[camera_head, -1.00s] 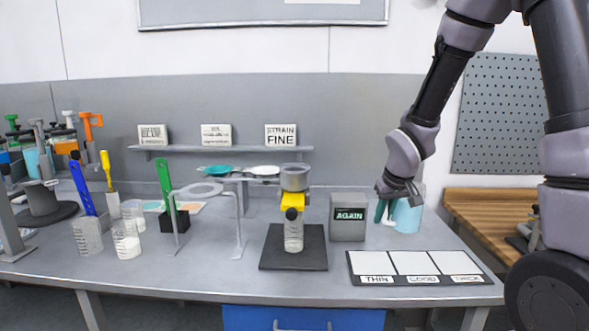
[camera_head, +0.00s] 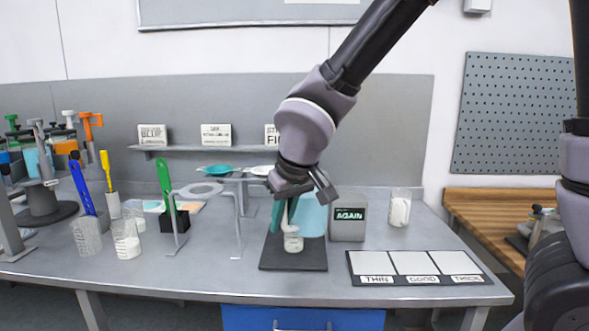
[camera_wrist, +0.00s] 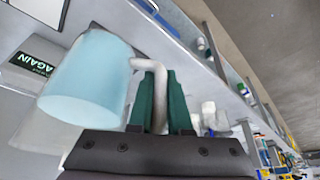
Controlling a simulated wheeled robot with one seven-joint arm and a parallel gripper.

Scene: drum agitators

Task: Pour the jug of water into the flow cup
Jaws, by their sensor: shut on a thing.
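The light-blue jug (camera_head: 314,215) is in my gripper (camera_head: 287,215), lifted off the table. It looks roughly upright in the head view. In the wrist view, the green fingers (camera_wrist: 160,98) are closed on the pale handle of the jug (camera_wrist: 88,78), and the jug body is to their left. My gripper and the jug are in front of the place where the flow cup stands, so the flow cup is hidden now. Below them a clear beaker (camera_head: 293,242) stands on the dark base plate (camera_head: 292,262). No pouring stream is visible.
The grey AGAIN box (camera_head: 348,220) stands just right of the jug. A ring stand (camera_head: 238,225) is to the left. The THIN/GOOD/THICK board (camera_head: 416,267) is at front right.

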